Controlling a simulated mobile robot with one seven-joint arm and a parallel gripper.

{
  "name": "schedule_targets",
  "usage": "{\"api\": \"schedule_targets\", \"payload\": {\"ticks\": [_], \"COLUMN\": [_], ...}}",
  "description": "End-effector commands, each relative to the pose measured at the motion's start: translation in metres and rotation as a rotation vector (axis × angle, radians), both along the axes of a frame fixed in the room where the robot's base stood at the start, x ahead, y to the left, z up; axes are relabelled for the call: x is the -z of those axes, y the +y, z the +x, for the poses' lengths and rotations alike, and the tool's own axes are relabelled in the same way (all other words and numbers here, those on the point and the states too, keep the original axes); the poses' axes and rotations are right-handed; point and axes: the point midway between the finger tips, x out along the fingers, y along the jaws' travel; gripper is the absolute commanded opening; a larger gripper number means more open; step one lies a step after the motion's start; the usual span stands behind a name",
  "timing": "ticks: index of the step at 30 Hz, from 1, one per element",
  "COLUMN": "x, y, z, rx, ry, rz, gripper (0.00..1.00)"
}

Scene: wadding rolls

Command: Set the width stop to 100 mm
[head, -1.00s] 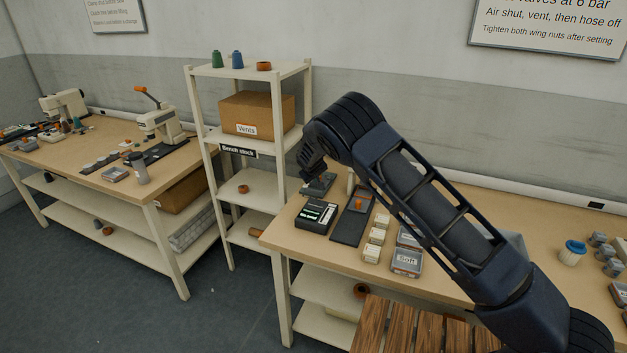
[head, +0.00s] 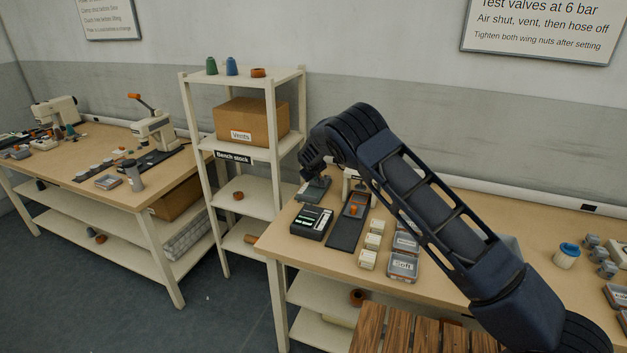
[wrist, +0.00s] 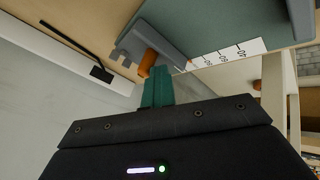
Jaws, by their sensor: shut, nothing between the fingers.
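In the wrist view a grey bar (wrist: 168,38) with an orange knob (wrist: 147,62), which looks like the width stop, lies along a teal plate (wrist: 235,18). A white scale strip (wrist: 228,53) with printed numbers runs along the plate's edge; I cannot read the setting surely. My gripper (wrist: 158,72) has teal fingers, shut and empty. Their tips appear beside the knob; I cannot tell whether they touch it. In the head view my wrist hangs over a dark device (head: 314,189) at the bench's left end. The fingers are hidden there.
A shelf rack (head: 213,200) stands close on the left. Trunking runs along the wall.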

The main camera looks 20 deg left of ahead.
Motion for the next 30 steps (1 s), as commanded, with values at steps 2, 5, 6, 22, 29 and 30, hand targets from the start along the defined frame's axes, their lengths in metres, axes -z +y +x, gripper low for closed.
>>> {"api": "schedule_targets", "payload": {"ticks": [2,5,6,22,29,30], "x": [-0.002,-0.002,-0.002,-0.029,-0.06,-0.064], "y": [-0.01,-0.01,-0.01,0.013,0.009,0.008], "z": [0.008,0.008,0.007,-0.054,-0.078,-0.081], "rx": [0.012,0.013,0.013,0.003,0.001,0.001], "ry": [-0.004,-0.003,-0.003,-0.002,-0.001,-0.001], "rz": [-0.006,-0.008,-0.008,0.0,-0.002,-0.002], "gripper": [0.0,0.0,0.0,0.0,0.0,0.0]}}
